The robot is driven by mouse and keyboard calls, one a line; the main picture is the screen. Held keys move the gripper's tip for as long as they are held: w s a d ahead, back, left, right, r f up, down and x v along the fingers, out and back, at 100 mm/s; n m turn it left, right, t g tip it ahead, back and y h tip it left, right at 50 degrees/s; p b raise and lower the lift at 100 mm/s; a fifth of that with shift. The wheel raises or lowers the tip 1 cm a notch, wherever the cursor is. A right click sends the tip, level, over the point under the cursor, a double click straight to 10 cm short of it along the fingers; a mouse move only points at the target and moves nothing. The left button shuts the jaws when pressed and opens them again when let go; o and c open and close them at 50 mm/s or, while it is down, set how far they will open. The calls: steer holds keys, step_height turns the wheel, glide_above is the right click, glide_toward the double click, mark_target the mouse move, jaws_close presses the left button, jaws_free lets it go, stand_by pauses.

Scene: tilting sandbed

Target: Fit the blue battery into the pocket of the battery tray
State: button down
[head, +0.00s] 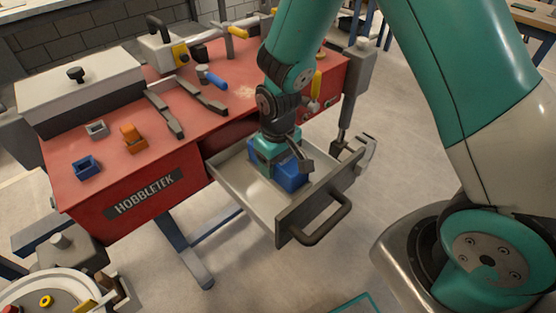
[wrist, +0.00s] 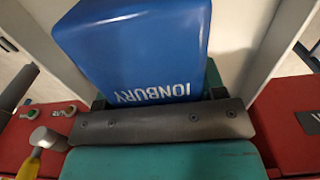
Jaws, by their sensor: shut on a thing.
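The blue battery (head: 291,176) is in the pulled-out drawer-like tray (head: 228,180), which has pale walls and a grey front panel. My gripper (head: 283,154) is shut on the battery from above and hides part of it. In the wrist view the battery (wrist: 135,45) fills the upper middle, with white lettering reading "IONBURY" upside down, behind a dark jaw bar (wrist: 160,122). The pocket cannot be made out. I cannot tell whether the battery rests on the tray floor or hangs just above it.
The red bench (head: 105,165) holds a blue block (head: 87,168), an orange block (head: 131,138), a grey block (head: 96,129), dark bars and a blue-handled tool (head: 212,79). A black handle (head: 325,224) sticks out from the tray front. Bare floor lies before it.

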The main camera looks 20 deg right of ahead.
steer(key=shift+f, duration=0.4)
steer(key=shift+c, duration=0.7)
jaws_free()
step_height(320, 180, up, 17)
steer(key=p, duration=0.1)
steer(key=shift+r, duration=0.2)
steer(key=shift+p, duration=0.3)
steer(key=s+a+r+n+y+p, duration=0.1)
steer(key=s+a+r+y+p, duration=0.1)
steer(key=s+r, duration=0.5)
steer(key=s+a+r+n+y+p, duration=0.2)
steer(key=s+r+p, duration=0.3)
steer(key=s+r, duration=0.3)
steer(key=s, duration=0.3)
steer(key=shift+s+a+r, duration=0.2)
steer(key=shift+a+r, duration=0.1)
steer(key=shift+a, duration=0.05)
